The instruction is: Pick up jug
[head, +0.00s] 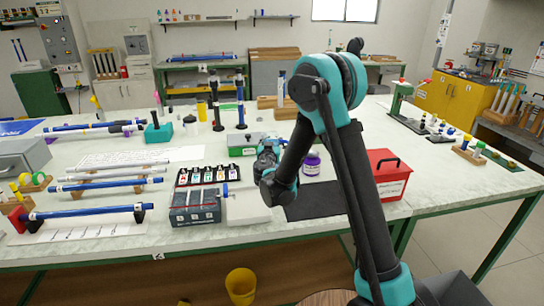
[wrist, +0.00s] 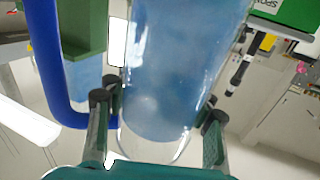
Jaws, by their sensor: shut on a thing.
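The jug (wrist: 180,65) fills the middle of the wrist view, a clear-walled vessel with pale blue showing through and a rounded end towards me. My gripper (wrist: 157,130) has its dark fingers on both sides of it, shut on it. A thick blue curved bar (wrist: 48,70) runs down its left side, like a handle; I cannot tell whether it joins the jug. The top of the jug is cut off by the frame. In the head view, my arm's end is by the middle of the bench, and the jug cannot be made out there.
The white bench (head: 110,222) holds a rack of coloured labelled tools (head: 208,174), a red box (head: 390,178), a purple-labelled jar (head: 311,164) and a dark mat (head: 318,205) close to my arm. Blue rods (head: 85,211) lie on stands at left. A yellow bin (head: 241,286) stands below.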

